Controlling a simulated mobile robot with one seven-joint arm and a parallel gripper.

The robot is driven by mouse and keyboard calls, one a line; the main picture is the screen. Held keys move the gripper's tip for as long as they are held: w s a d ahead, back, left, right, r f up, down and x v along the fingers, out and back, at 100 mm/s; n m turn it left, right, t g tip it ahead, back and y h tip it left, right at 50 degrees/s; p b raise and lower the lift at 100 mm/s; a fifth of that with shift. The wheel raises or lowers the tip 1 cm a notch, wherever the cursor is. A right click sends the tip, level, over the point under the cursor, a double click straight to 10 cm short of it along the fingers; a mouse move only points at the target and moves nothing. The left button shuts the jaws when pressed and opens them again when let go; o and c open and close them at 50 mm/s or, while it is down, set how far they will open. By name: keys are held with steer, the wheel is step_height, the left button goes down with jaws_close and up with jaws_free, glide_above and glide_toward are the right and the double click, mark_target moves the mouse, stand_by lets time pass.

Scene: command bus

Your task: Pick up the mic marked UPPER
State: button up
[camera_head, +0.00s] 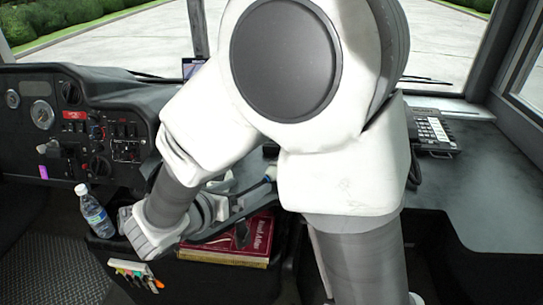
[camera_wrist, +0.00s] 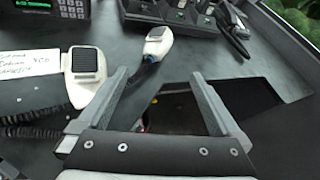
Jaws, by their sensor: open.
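Two white hand mics show in the wrist view. One mic (camera_wrist: 85,76) with a dark grille lies at the left beside a handwritten paper label, with a coiled black cord below it. The other mic (camera_wrist: 158,40) is smaller in view and lies farther off, with a bit of blue at its lower end. No UPPER marking is readable on either. My gripper (camera_wrist: 160,74) is open and empty. Its fingers point toward the far mic, which lies just beyond the gap; the left mic is outside the left finger. In the head view my arm hides much of this area.
A radio with a green display (camera_wrist: 55,8) and a dark unit (camera_wrist: 185,14) stand behind the mics. A dark recess (camera_wrist: 180,110) opens below my fingers. A red book (camera_head: 235,245), water bottle (camera_head: 95,212) and desk phone (camera_head: 432,130) are around my arm.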

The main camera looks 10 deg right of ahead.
mark_target(273, 172)
steer(key=b+x, duration=0.2)
steer(key=x, duration=0.7)
steer(key=shift+w+d+f, duration=0.15)
steer(key=shift+w+d, duration=0.1)
steer(key=shift+d, duration=0.05)
steer(key=b+x, duration=0.2)
steer(key=x, duration=0.2)
steer(key=shift+w+d+f, duration=0.1)
steer(key=shift+w+f, duration=0.05)
steer(key=shift+w, duration=0.15)
steer(key=shift+w+d+f+b, duration=0.1)
steer(key=shift+w+d+b, duration=0.2)
steer(key=shift+w, duration=0.05)
steer(key=c, duration=1.2)
steer(key=shift+r+p, duration=1.3)
steer(key=shift+r, duration=1.15)
steer(key=s+d+r+p, duration=0.1)
steer(key=s+d+r, duration=0.1)
steer(key=s, duration=0.1)
steer(key=s+d+r+p, duration=0.1)
steer(key=s+d+r, duration=0.1)
steer(key=s, duration=0.1)
steer(key=s+d+r+p, duration=0.1)
steer(key=s+d+r, duration=0.1)
steer(key=s, duration=0.1)
steer(key=shift+s+d+r, duration=0.1)
steer(key=shift+s+d, duration=0.2)
steer(key=shift+d, duration=0.05)
steer(key=shift+c, duration=0.2)
